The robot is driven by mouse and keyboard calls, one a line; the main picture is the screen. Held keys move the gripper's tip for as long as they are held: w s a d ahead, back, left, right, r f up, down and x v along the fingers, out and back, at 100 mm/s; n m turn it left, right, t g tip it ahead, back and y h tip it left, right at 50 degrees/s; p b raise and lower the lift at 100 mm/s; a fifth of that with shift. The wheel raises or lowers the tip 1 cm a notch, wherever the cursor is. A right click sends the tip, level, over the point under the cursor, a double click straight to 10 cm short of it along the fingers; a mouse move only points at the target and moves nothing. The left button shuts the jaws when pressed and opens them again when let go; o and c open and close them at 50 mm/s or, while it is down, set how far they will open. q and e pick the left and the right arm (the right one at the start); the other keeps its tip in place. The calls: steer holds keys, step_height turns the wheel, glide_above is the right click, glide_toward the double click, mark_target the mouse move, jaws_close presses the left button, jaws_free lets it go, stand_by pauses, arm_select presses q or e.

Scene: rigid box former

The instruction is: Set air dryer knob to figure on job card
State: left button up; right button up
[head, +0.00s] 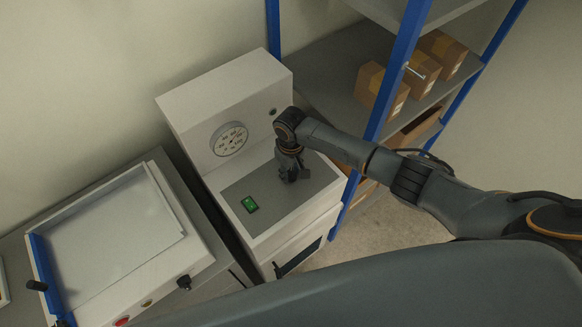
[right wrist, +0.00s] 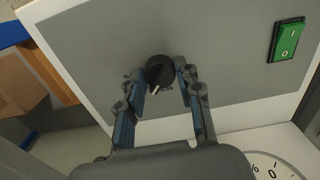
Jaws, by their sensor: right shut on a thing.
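The air dryer (head: 222,98) is a white cabinet with a grey sloped panel. Its black knob (right wrist: 160,72) with a white pointer mark shows in the right wrist view, on the grey panel (right wrist: 100,30). My right gripper (right wrist: 162,78) is shut on the knob, one finger at each side. In the head view my right gripper (head: 291,176) reaches down to the panel and hides the knob. A round dial gauge (head: 229,139) is on the upright face; part of it shows in the right wrist view (right wrist: 272,168). No job card can be made out. My left gripper is not in view.
A green rocker switch (head: 250,204) is on the panel, left of my gripper. A white machine with a flat top (head: 115,235) and knobs stands at left. A blue-post shelf (head: 399,70) with cardboard boxes (head: 421,72) stands at right, close behind my right arm.

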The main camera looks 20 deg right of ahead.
mark_target(291, 173)
stand_by(0.3)
steer(key=o, duration=1.2)
steer(key=shift+c, duration=0.2)
steer(key=shift+r, duration=0.15)
step_height(291, 173, up, 12)
steer(key=shift+f, duration=0.2)
